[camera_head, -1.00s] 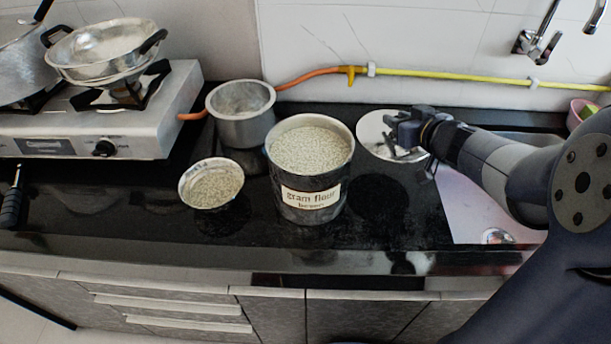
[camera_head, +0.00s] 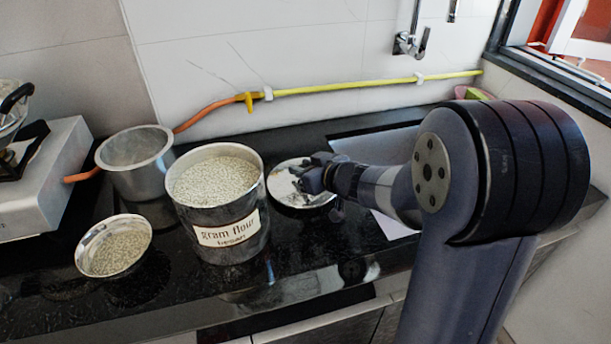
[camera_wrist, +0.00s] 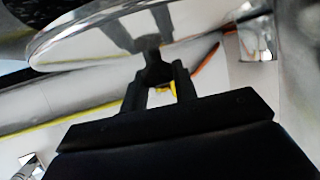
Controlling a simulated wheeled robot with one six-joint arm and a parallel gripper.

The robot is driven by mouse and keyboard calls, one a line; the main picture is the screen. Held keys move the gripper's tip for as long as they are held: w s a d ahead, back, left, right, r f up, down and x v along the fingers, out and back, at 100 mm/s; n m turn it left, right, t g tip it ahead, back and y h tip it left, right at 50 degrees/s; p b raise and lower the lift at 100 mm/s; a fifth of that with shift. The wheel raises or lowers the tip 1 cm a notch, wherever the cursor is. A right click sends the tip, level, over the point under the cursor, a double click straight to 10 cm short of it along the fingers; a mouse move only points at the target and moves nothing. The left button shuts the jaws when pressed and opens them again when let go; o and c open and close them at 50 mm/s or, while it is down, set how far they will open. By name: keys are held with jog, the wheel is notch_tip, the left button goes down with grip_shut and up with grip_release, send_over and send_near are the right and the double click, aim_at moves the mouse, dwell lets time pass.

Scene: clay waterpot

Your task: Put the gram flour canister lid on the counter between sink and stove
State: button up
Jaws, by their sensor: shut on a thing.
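The round shiny metal lid (camera_head: 288,181) is at the right of the open gram flour canister (camera_head: 221,212), which is full of pale grain and has a white label. My gripper (camera_head: 310,176) is shut on the lid. In the wrist view the lid (camera_wrist: 100,38) spans the top, with my gripper (camera_wrist: 152,62) at its surface. The lid is over the black counter (camera_head: 215,285); I cannot tell whether it touches it. The stove (camera_head: 45,185) is at the far left. The sink area (camera_head: 385,130) is behind my arm and partly hidden.
A steel pot (camera_head: 135,165) stands left of the canister. A small bowl of grain (camera_head: 113,246) is in front of it. A yellow and orange hose (camera_head: 340,86) runs along the wall. The counter in front of the lid looks clear.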

jog(key=shift+f, duration=0.3)
jog(key=shift+f, duration=0.1)
jog(key=o, duration=0.6)
jog(key=shift+f, duration=0.15)
jog(key=o, duration=0.5)
jog(key=shift+c, duration=0.2)
jog(key=shift+r, duration=0.4)
jog(key=p+v, duration=0.3)
jog(key=v, duration=0.7)
jog(key=shift+s+d+r, duration=0.1)
jog(key=shift+s+d, duration=0.15)
jog(key=shift+s+d+r+p, duration=0.1)
jog(key=shift+s+d+p, duration=0.2)
jog(key=shift+s, duration=0.25)
